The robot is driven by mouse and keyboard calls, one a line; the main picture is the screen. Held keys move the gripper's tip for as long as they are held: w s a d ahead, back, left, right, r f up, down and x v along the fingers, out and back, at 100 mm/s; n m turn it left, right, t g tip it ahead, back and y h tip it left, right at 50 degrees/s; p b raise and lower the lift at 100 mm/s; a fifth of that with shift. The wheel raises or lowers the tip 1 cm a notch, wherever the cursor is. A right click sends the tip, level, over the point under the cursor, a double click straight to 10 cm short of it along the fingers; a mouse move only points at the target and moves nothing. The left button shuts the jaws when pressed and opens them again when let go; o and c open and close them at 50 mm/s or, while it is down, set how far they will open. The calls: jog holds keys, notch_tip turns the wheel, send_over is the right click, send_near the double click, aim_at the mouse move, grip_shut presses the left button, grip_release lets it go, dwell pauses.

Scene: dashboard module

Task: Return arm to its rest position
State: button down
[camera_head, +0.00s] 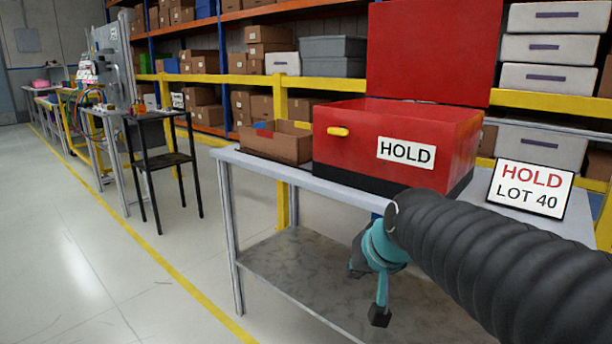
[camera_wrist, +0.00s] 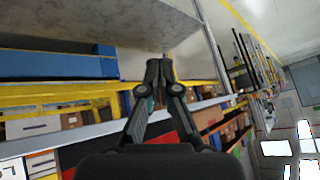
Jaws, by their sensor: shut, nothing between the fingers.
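My arm, in a black ribbed sleeve, reaches in from the right of the head view, in front of the table. Its teal wrist part hangs below the table's top edge. My gripper shows clearly in the wrist view (camera_wrist: 159,70), with its two dark fingers together at the tips and nothing between them. In the head view I cannot make out the fingertips. A red box (camera_head: 345,150) with a HOLD label and a raised red lid (camera_head: 425,45) stands on the table (camera_head: 310,184). A little red shows behind the fingers in the wrist view.
An open cardboard box (camera_head: 277,145) sits left of the red box, and a HOLD LOT 40 sign (camera_head: 530,189) stands right of it. A lower shelf (camera_head: 300,275) lies under the tabletop. A black stand (camera_head: 160,160) is at left. The floor (camera_head: 80,260) at front left is clear.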

jog(key=s+d+f+g+h, duration=0.1)
jog(key=s+d+f, duration=0.2)
jog(key=s, duration=0.5)
jog(key=s+d+f+h, duration=0.1)
jog(key=s+d+f, duration=0.2)
jog(key=s, duration=0.6)
jog(key=shift+s+d+f+g, duration=0.3)
jog(key=shift+d+f+g, duration=0.1)
jog(key=shift+f, duration=0.5)
jog(key=shift+a, duration=0.15)
